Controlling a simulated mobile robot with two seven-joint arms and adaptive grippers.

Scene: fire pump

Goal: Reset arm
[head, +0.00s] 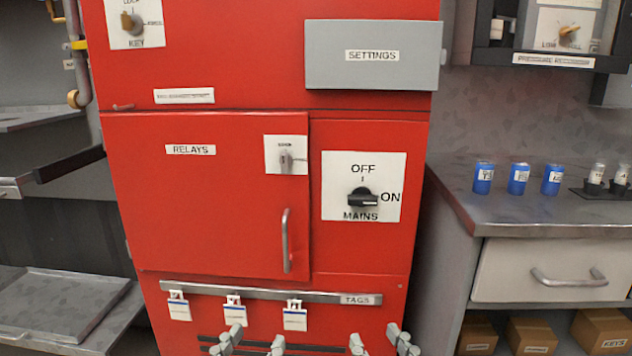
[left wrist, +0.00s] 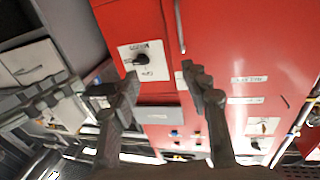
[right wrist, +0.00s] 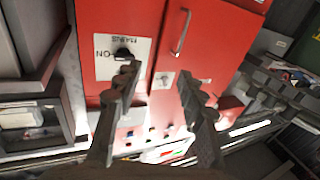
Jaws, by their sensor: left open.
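My left gripper (head: 250,341) is low in the head view, in front of the red cabinet (head: 200,240); its fingers are apart, with nothing between them. It also shows open and empty in the left wrist view (left wrist: 160,77). My right gripper (head: 381,341) is at the bottom of the head view, right of the left one. Its fingers are apart and empty, as the right wrist view (right wrist: 159,78) also shows. Neither gripper visibly touches the cabinet. The arms behind the fingers are out of the head view.
The RELAYS door (head: 210,210) is shut. The black MAINS knob (head: 363,199) points toward ON. Several white tags hang from the TAGS rail (head: 270,293). A metal counter (head: 530,215) with several blue cups stands right; a grey tray (head: 60,300) lies left.

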